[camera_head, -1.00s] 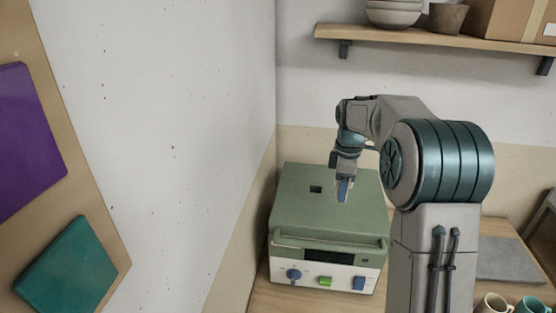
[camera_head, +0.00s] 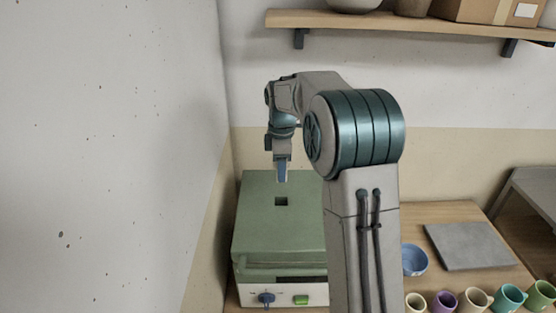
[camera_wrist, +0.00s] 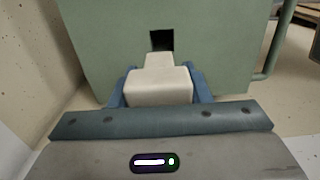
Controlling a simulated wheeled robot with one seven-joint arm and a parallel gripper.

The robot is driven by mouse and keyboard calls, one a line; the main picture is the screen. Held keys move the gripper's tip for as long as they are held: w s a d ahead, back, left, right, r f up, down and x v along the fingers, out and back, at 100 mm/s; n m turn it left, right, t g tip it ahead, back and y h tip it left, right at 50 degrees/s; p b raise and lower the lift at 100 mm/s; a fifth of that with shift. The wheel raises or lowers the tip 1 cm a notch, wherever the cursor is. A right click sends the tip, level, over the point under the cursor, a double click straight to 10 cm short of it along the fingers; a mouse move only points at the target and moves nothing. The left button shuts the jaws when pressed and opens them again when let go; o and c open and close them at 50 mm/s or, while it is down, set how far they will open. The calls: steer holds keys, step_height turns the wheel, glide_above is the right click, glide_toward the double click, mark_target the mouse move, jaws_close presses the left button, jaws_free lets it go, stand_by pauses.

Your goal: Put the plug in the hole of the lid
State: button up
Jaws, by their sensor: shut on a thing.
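The green lid (camera_head: 255,222) tops a box-shaped unit in the corner. It has a dark square hole (camera_head: 281,201), which also shows in the wrist view (camera_wrist: 161,40). My gripper (camera_head: 281,177) is above the lid, just beyond the hole in the head view. Its blue fingers (camera_wrist: 158,90) are shut on the pale plug (camera_wrist: 158,85), which has a wide block and a narrower end pointing toward the hole. In the wrist view the narrow end overlaps the hole's lower edge; the gap between them cannot be judged. The plug is hard to make out in the head view.
A wall stands close at the left of the unit. The unit's front has a blue knob (camera_head: 266,299) and a green button (camera_head: 302,300). A grey slab (camera_head: 470,247), blue bowl (camera_head: 414,260) and several cups (camera_head: 475,300) sit to the right. A shelf (camera_head: 400,22) is above.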

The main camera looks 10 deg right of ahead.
steer(key=shift+s+d+f, duration=0.1)
steer(key=shift+s+f, duration=0.05)
steer(key=shift+f, duration=0.35)
steer(key=f, duration=0.1)
steer(key=f+b, duration=0.2)
steer(key=shift+a+f, duration=0.3)
steer(key=shift+f, duration=0.1)
steer(key=shift+d+f+b, duration=0.15)
steer(key=shift+f+b, duration=0.55)
steer(key=shift+f, duration=0.2)
steer(key=shift+f+b, duration=0.3)
steer(key=shift+f, duration=0.2)
steer(key=shift+f+b, duration=0.5)
steer(key=shift+f, duration=0.3)
